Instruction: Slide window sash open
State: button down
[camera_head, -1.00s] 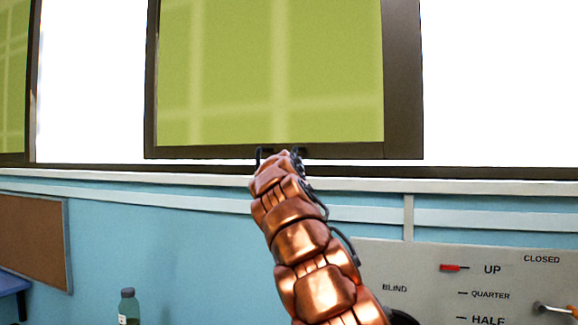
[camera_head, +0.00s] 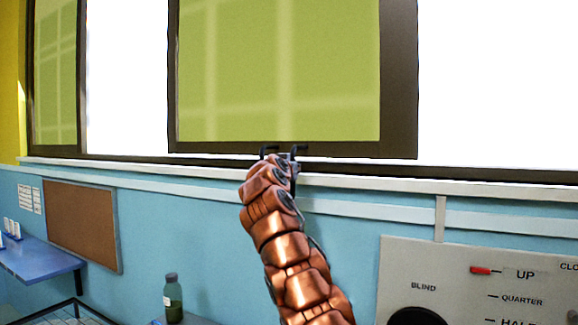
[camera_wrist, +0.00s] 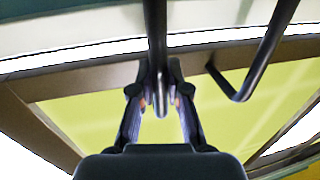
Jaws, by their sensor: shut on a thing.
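The window sash (camera_head: 398,80) has a dark frame around a yellow-green pane (camera_head: 285,75). White openings show on both sides of it. A dark bar handle sits at the sash's bottom rail; in the wrist view one of its bars (camera_wrist: 157,50) runs down between my fingers, and a second bent bar (camera_wrist: 262,60) stands to the right, outside them. My gripper (camera_wrist: 160,95) is shut on the handle. In the head view my gripper (camera_head: 283,155) is at the bottom rail, and my copper arm hides part of the wall below.
A white sill (camera_head: 400,185) runs under the window. A grey panel (camera_head: 450,265) marked BLIND with a red lever (camera_head: 480,270) is at lower right. A corkboard (camera_head: 80,222), a blue shelf (camera_head: 40,260) and a bottle (camera_head: 173,300) are at lower left.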

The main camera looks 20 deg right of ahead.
jog(key=shift+w+a+r, duration=0.2)
jog(key=shift+w+a, duration=0.05)
jog(key=shift+a+r, duration=0.15)
jog(key=c, duration=1.1)
grip_release()
jog(key=shift+w, duration=0.2)
jog(key=shift+c, duration=0.2)
jog(key=shift+f, duration=0.25)
jog(key=shift+s, duration=0.1)
jog(key=shift+s, duration=0.1)
